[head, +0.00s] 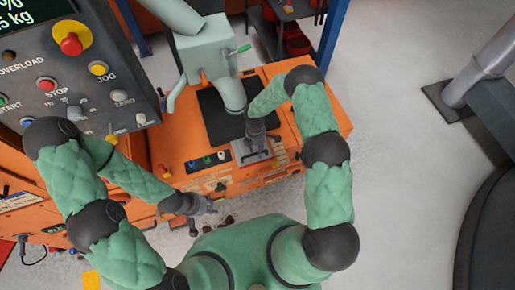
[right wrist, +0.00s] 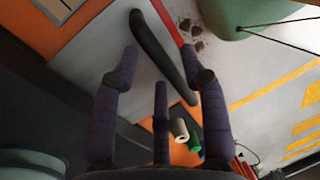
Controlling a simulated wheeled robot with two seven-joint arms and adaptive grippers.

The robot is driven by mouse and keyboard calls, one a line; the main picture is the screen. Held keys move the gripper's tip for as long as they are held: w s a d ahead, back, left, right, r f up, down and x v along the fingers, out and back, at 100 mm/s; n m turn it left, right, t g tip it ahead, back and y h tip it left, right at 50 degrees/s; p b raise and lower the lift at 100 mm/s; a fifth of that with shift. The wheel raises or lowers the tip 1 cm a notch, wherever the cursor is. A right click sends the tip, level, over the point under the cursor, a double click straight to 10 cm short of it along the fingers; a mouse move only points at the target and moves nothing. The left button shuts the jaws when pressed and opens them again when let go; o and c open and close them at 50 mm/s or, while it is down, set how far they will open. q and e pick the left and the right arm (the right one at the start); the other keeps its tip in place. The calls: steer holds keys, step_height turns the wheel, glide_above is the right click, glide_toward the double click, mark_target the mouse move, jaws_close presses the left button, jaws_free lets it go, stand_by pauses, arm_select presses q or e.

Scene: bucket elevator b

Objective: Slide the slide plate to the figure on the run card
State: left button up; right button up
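The slide plate (head: 240,147) is a grey metal plate with a dark bar handle on the orange machine's top, below the chute. In the right wrist view, the handle (right wrist: 160,50) crosses the grey plate (right wrist: 112,55) at a slant. My right gripper (head: 255,136) is over the plate in the head view. Its fingers (right wrist: 168,72) are spread apart on either side of the handle's line; contact is not clear. My left gripper (head: 206,207) hangs in front of the machine, away from the plate; its fingers are too small to judge. I cannot identify the run card.
A grey control panel (head: 75,75) with buttons stands at left. A pale green chute (head: 208,55) rises behind the plate. Open floor (head: 400,170) lies at right.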

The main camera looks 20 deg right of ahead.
step_height(320, 180, up, 12)
steer(key=w, duration=0.2)
steer(key=shift+w, duration=0.15)
stand_by(0.5)
steer(key=shift+a+f, duration=0.1)
steer(key=shift+f, duration=0.05)
steer(key=s+a+f+m+t+y, duration=0.1)
steer(key=s+a+f+m+y, duration=0.1)
steer(key=s+m, duration=0.8)
steer(key=s+a+f+m+t+y, duration=0.1)
steer(key=s+a+m, duration=0.3)
steer(key=s+m, duration=0.6)
steer(key=s+f+y, duration=0.1)
steer(key=s, duration=0.2)
steer(key=shift+s+a+f+m+t, duration=0.2)
steer(key=shift+s+f+m+t, duration=0.1)
steer(key=shift+s+f+m, duration=0.1)
